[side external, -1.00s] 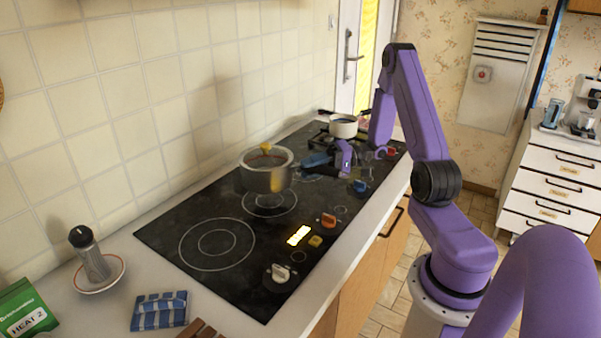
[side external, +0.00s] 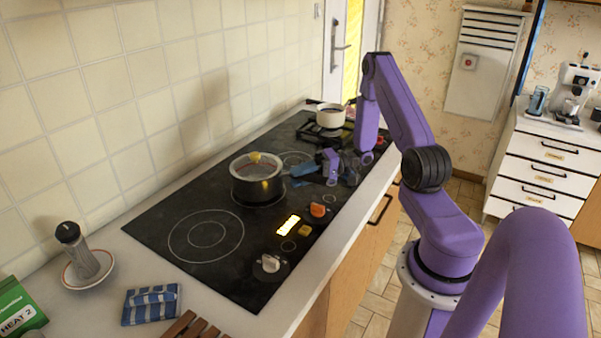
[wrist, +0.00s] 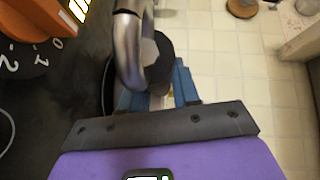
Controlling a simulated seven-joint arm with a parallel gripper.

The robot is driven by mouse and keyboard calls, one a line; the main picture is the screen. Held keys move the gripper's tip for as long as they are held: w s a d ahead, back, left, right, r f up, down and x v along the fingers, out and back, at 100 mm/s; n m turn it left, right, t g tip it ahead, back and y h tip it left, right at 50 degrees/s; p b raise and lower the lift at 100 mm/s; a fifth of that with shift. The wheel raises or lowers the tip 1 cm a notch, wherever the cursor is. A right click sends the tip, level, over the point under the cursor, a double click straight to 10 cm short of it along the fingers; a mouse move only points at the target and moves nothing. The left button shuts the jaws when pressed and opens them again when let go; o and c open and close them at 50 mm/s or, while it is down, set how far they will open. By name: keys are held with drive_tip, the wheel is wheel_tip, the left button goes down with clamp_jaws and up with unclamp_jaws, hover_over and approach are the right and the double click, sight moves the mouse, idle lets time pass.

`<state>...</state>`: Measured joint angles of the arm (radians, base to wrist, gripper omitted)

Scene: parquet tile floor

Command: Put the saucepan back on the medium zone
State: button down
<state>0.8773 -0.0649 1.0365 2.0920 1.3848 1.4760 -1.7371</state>
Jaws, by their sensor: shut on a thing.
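The saucepan (side external: 257,187) is a steel pot with a glass lid and a yellow knob. It is upright over the middle ring (side external: 236,196) of the black hob, covering most of it. Its base looks on the glass or very close to it; I cannot tell which. My gripper (side external: 305,169) is to the right of the pot, shut on its handle. In the wrist view my blue fingers (wrist: 158,90) are on either side of the handle, and a curved metal part (wrist: 128,55) shows in front of them. The pot body is not clear there.
A larger empty ring (side external: 206,236) lies nearer the camera. A white pot (side external: 331,117) stands on the gas burner at the far end. Knobs, including an orange one (side external: 320,210), line the right edge. A shaker (side external: 80,250) on a saucer and a blue cloth (side external: 151,304) are front left.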

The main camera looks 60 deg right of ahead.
drive_tip(key=shift+f, duration=0.35)
idle(0.6)
drive_tip(key=c, duration=0.8)
unclamp_jaws()
drive_tip(key=shift+o, duration=0.2)
drive_tip(key=shift+f, duration=0.15)
drive_tip(key=shift+d, duration=0.1)
drive_tip(key=v, duration=1.7)
drive_tip(key=shift+s+d, duration=0.1)
drive_tip(key=shift+s, duration=0.05)
